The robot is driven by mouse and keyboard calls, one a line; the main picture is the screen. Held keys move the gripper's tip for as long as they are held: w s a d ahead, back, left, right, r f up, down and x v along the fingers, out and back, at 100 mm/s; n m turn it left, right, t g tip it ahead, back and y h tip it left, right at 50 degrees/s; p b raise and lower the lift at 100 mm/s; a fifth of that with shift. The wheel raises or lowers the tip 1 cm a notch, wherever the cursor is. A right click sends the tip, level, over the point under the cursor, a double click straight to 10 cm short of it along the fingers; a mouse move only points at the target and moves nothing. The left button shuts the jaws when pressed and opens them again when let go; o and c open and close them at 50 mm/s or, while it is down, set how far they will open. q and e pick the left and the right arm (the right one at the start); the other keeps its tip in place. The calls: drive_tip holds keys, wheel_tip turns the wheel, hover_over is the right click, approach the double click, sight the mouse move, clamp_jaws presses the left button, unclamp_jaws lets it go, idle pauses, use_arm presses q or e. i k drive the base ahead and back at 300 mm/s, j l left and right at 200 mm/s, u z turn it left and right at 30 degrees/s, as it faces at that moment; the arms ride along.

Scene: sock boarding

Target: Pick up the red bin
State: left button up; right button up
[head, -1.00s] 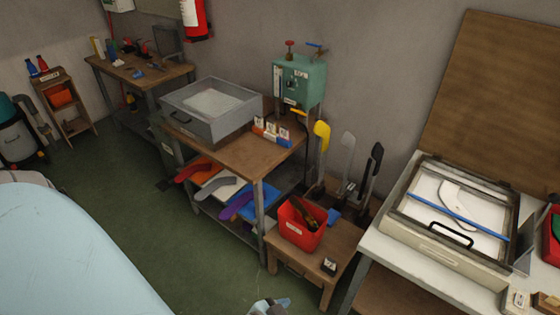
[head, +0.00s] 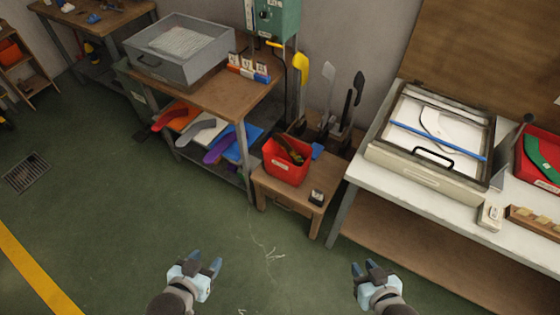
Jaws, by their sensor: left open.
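The red bin (head: 287,172) stands upright on a low wooden stand (head: 262,196) between the two workbenches. It has a pale label on its front, and dark and olive items stick out of its top. My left gripper (head: 205,267) is open and empty over the green floor, below and left of the bin in the picture. My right gripper (head: 366,268) is apart from the bin, below and right of it, with its fingers spread and nothing between them. Neither gripper touches anything.
A small dark block (head: 316,197) and a blue item (head: 317,151) share the stand. Upright sock boards (head: 301,76) stand behind it. A wooden bench (head: 205,92) is at left, a white table (head: 357,180) at right. Floor in front (head: 120,220) is clear.

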sight(278, 163)
drive_tip(key=i+j+z, duration=0.2)
drive_tip(key=i+j, duration=0.3)
drive_tip(key=i+j+z, duration=0.2)
drive_tip(key=i+j, duration=0.3)
drive_tip(key=i+j+z, duration=0.2)
drive_tip(key=i+j, duration=0.25)
drive_tip(key=j, duration=0.2)
